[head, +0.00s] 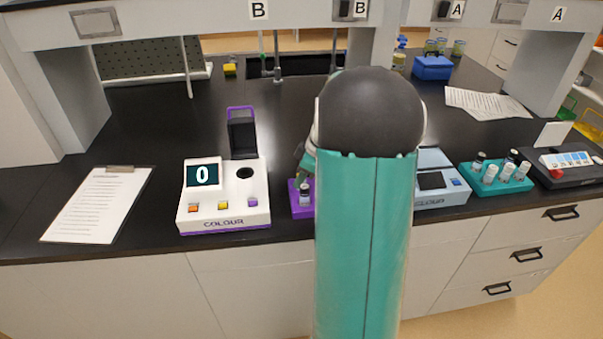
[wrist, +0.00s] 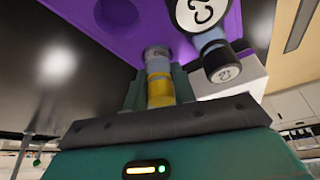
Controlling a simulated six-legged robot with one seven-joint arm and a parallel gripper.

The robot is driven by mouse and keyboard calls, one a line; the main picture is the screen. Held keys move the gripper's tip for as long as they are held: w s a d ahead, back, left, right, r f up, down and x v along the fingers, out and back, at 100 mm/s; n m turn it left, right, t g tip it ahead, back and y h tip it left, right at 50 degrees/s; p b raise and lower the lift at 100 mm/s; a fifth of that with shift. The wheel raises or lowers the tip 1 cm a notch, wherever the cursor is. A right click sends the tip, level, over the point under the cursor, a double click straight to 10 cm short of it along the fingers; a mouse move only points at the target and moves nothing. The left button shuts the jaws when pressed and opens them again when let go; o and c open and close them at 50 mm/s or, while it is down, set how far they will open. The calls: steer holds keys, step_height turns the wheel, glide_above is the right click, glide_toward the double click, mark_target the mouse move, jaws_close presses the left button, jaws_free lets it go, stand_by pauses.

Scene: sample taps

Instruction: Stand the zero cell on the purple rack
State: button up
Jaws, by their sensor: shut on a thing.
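The purple rack (head: 297,207) stands on the bench just right of the colour meter, partly hidden by my arm. In the wrist view the purple rack (wrist: 85,18) fills the top, with a dark round hole in it. My gripper (wrist: 158,92) is shut on a small cell (wrist: 158,62), which I take to be the zero cell. It has a grey end and a yellow band; no mark on it is readable. Its far end is at the rack, but I cannot tell whether it is seated. Another cell (wrist: 222,65) with a dark cap and marked white disc is beside it.
The colour meter (head: 225,210) has its lid up, an open dark well, and 0 on its display. A clipboard (head: 98,205) lies at left. Right of my arm are a blue meter (head: 440,190) and a teal rack (head: 497,182) with several vials.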

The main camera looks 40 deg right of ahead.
steer(key=o, duration=1.5)
steer(key=shift+o, duration=0.2)
steer(key=shift+r, duration=0.15)
steer(key=v, duration=0.6)
steer(key=shift+r, duration=0.3)
stand_by(0.5)
